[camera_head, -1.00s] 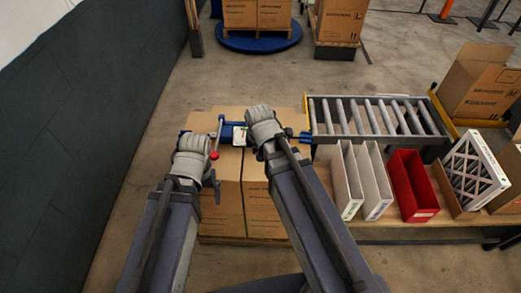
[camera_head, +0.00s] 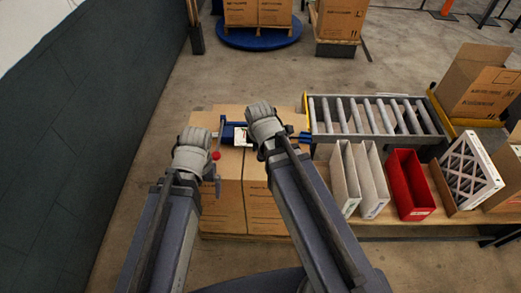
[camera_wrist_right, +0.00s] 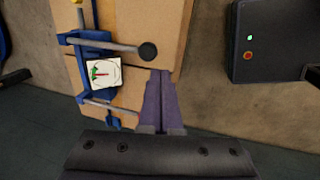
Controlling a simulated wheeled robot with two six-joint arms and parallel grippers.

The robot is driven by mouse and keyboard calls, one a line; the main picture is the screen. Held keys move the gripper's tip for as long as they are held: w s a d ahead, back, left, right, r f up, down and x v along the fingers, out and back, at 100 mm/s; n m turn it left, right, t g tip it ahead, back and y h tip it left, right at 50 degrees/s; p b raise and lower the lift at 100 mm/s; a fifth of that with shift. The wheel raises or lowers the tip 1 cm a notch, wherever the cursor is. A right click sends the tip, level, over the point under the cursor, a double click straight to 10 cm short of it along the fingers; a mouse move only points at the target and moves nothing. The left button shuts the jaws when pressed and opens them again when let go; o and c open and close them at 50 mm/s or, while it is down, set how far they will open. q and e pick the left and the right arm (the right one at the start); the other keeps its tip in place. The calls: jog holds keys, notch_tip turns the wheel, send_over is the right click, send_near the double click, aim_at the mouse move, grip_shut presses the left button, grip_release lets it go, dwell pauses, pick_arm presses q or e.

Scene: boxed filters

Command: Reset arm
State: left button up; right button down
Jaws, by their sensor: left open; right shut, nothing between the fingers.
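My left gripper (camera_head: 192,153) is over the left part of the cardboard boxes (camera_head: 228,200) in the head view; its fingers are mostly hidden under the wrist, and it appears empty. My right gripper (camera_head: 262,118) is farther out over the boxes, beside a blue device with a white dial (camera_head: 240,136). In the right wrist view my right gripper (camera_wrist_right: 160,98) shows dark purple fingers closed together with nothing between them. The blue device, with its dial (camera_wrist_right: 101,73), lies to the left of these fingers on the cardboard (camera_wrist_right: 135,20).
A roller conveyor (camera_head: 370,115) stands to the right. White boxes (camera_head: 346,180), a red box (camera_head: 408,185) and a pleated filter (camera_head: 470,172) stand on a bench. A dark wall (camera_head: 80,110) rises at left. A dark box (camera_wrist_right: 270,40) shows in the wrist view.

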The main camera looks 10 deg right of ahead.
jog(key=s+a+m+g, duration=0.3)
jog(key=s+a+m, duration=0.5)
jog(key=s+m, duration=0.2)
jog(key=shift+f+m+h, duration=0.25)
jog(key=shift+m+h, duration=0.05)
jog(key=shift+m, duration=0.2)
pick_arm(q)
jog(key=shift+d, duration=0.1)
